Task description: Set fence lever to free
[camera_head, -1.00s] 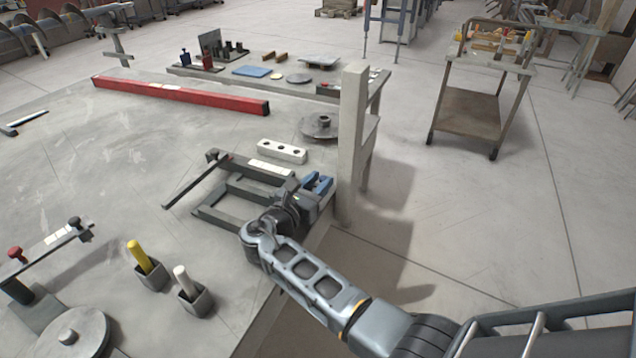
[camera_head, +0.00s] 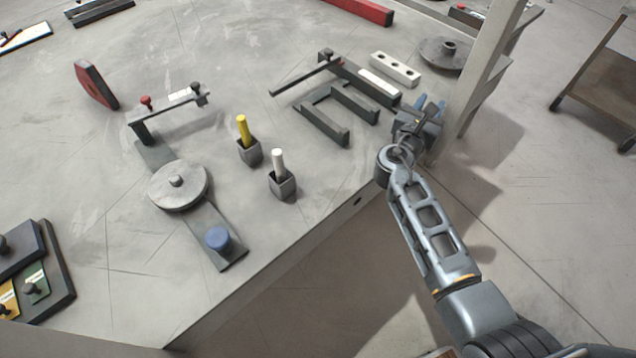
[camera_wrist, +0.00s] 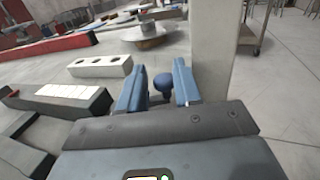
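A dark fence frame (camera_head: 328,124) lies on the bench, with a long bar (camera_head: 365,80) that carries a white label plate (camera_head: 380,82). The plate also shows at the left in the wrist view (camera_wrist: 75,90). My gripper (camera_head: 429,104) is at the right end of this bar, near the bench edge. In the wrist view its two blue fingers (camera_wrist: 158,88) stand apart.
A pale upright post (camera_head: 490,65) stands close to the right of my gripper. A white block with holes (camera_head: 395,69) and a round disc (camera_head: 446,54) lie behind. Yellow and white handles stand in holders (camera_head: 250,150) nearer the front. A second fixture (camera_head: 178,186) has a blue knob.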

